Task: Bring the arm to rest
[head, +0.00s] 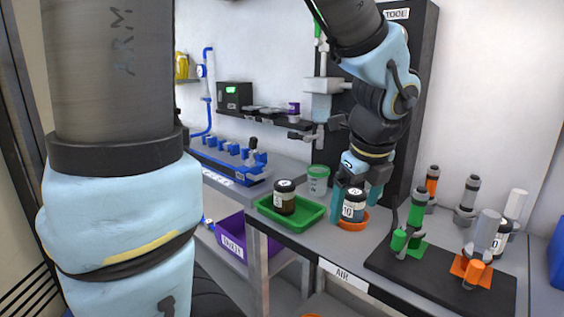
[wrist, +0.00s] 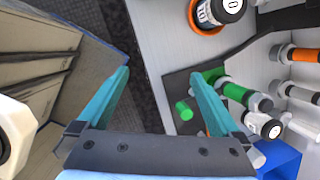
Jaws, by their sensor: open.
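My gripper (head: 358,190) points down over the bench in the head view, by the dark jar labelled 10 (head: 353,207) on an orange dish (head: 352,224). In the wrist view the teal fingers of my gripper (wrist: 160,75) are spread wide with nothing between them. The jar on the orange dish shows beyond the fingers at the top of the wrist view (wrist: 218,10), apart from them. My upper arm fills the left of the head view.
A green tray (head: 262,208) holds another dark jar (head: 284,200). A dark plate (head: 388,262) bears green and orange fittings, with more fittings and a jar (head: 502,240) behind. A purple bin (head: 232,250) is below left. The tall dark TOOL panel (head: 420,90) stands behind my arm.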

